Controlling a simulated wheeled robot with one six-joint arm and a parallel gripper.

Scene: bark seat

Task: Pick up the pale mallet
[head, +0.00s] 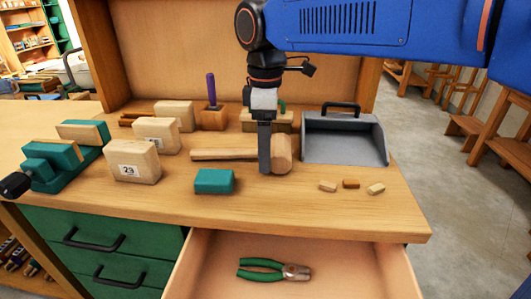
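The pale mallet (224,154) lies on the wooden bench top, its handle pointing left and its round wooden head (281,154) at the right. My gripper (265,168) points down at the mallet, in front of the handle where it meets the head. One dark finger shows, covering part of the mallet. The other finger is hidden, so I cannot tell whether the gripper is open or shut, or whether it touches the mallet. The mallet appears to rest on the bench.
A grey dustpan (345,142) stands right of the mallet. A teal block (214,181), wooden blocks (133,161) and a teal vise (62,160) are left. Small wood pieces (351,184) lie at right front. An open drawer (345,270) below holds green-handled pliers (274,270).

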